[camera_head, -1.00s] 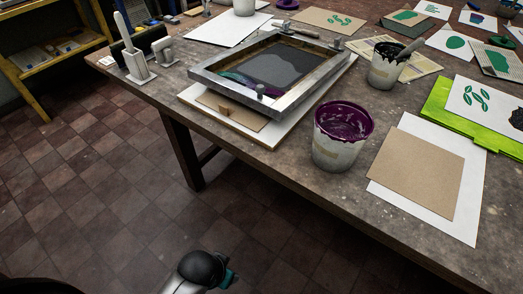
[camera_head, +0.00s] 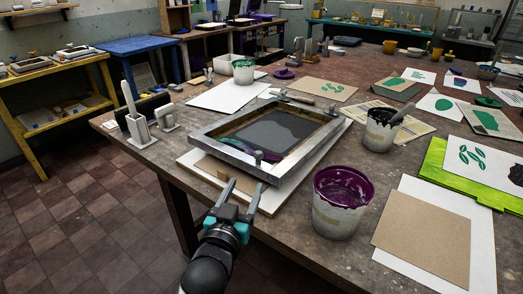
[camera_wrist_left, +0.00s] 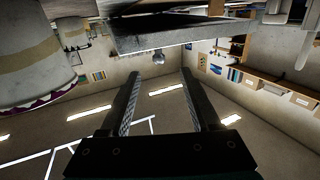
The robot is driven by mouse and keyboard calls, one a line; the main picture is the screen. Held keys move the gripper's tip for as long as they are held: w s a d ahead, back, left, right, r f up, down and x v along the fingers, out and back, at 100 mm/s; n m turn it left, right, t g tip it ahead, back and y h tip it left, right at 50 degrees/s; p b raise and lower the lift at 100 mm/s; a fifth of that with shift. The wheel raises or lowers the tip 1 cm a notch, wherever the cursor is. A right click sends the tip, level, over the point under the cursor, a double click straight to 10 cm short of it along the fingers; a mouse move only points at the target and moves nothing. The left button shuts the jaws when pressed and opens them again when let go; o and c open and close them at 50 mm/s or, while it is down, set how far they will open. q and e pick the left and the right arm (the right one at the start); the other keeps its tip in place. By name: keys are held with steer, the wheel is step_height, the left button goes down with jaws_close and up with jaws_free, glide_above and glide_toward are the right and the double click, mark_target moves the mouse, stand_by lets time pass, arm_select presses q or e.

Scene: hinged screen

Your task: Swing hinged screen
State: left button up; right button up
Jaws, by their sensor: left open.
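The hinged screen (camera_head: 225,154) has a metal frame and dark mesh. It lies nearly flat over a white base board (camera_head: 270,203) on the table, with purple ink inside its near edge. Hinge clamps (camera_head: 285,96) show at its far edge. My left gripper (camera_head: 244,190) is open and empty at the screen's near edge, fingers pointing toward it. In the left wrist view, the frame (camera_wrist_left: 185,36) crosses above the spread fingers (camera_wrist_left: 162,92), with a small round knob (camera_wrist_left: 158,55) below its edge. I cannot tell whether they touch. My right gripper is not in view.
A purple ink bucket (camera_head: 335,216) stands right of my gripper; it also shows in the left wrist view (camera_wrist_left: 35,62). Another bucket (camera_head: 380,132) stands farther back. Brown card (camera_head: 425,235) lies at the right. A squeegee holder (camera_head: 139,128) stands at the left. Floor left of the table is clear.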

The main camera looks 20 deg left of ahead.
mark_target(260, 152)
arm_select(q)
steer(key=shift+t, duration=0.3)
steer(key=w, duration=0.3)
steer(key=w+b, duration=0.1)
steer(key=w, duration=0.5)
steer(key=shift+w+a+r+b, duration=0.1)
steer(key=shift+w+r+b, duration=0.25)
steer(key=shift+r+b, duration=0.05)
steer(key=w+b, duration=0.1)
steer(key=w, duration=0.3)
steer(key=shift+w+a, duration=0.1)
steer(key=shift+w, duration=0.85)
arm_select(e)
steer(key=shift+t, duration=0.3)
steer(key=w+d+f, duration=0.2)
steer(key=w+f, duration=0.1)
arm_select(q)
steer(key=shift+c, duration=0.4)
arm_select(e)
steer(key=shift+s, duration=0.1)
arm_select(q)
jaws_close()
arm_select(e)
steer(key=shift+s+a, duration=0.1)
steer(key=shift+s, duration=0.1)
